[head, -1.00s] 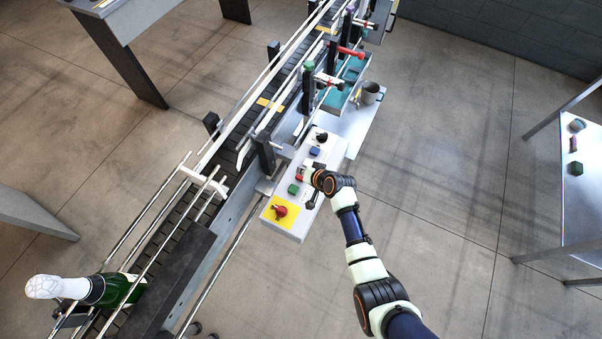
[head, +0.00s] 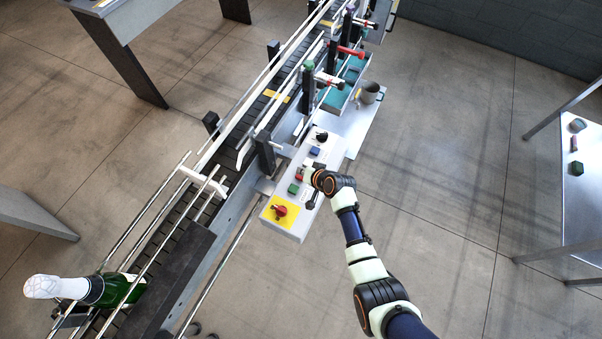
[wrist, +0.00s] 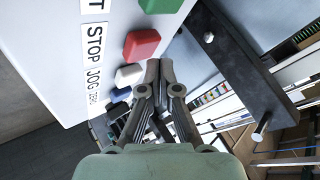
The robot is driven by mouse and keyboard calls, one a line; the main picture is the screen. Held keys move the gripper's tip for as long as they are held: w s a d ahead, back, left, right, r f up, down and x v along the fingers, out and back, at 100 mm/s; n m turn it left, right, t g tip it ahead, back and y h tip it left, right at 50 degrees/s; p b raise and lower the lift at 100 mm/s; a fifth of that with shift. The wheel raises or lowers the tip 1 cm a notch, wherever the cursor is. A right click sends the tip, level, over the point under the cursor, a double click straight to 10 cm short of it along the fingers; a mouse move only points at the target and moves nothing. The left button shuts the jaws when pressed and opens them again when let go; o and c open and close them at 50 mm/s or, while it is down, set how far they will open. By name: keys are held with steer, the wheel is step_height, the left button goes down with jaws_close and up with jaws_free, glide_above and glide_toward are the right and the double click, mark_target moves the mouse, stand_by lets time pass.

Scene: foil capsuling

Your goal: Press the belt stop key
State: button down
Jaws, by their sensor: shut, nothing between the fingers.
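The red stop key (wrist: 141,44) sits beside the STOP label (wrist: 94,42) on the white control panel (wrist: 50,20) in the wrist view. It also shows as a small red block in the head view (head: 299,176), partly hidden by my gripper. My gripper (wrist: 160,64) is shut and empty. Its fingertips are close to the red key's lower right edge in the wrist view; I cannot tell whether they touch it. In the head view my gripper (head: 308,172) is over the panel's right edge at the red key.
A red mushroom button (head: 280,211) on yellow and a black knob (head: 322,137) are on the panel. The conveyor (head: 175,240) with a green bottle (head: 118,290) runs alongside.

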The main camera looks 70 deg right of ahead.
steer(key=shift+f, duration=0.25)
steer(key=shift+f+b, duration=0.55)
steer(key=shift+f, duration=0.05)
stand_by(0.5)
stand_by(0.3)
steer(key=shift+r+p, duration=0.9)
steer(key=shift+r, duration=0.1)
step_height(320, 180, up, 5)
steer(key=p, duration=0.4)
steer(key=shift+r+p, duration=0.1)
steer(key=shift+p, duration=0.2)
stand_by(0.3)
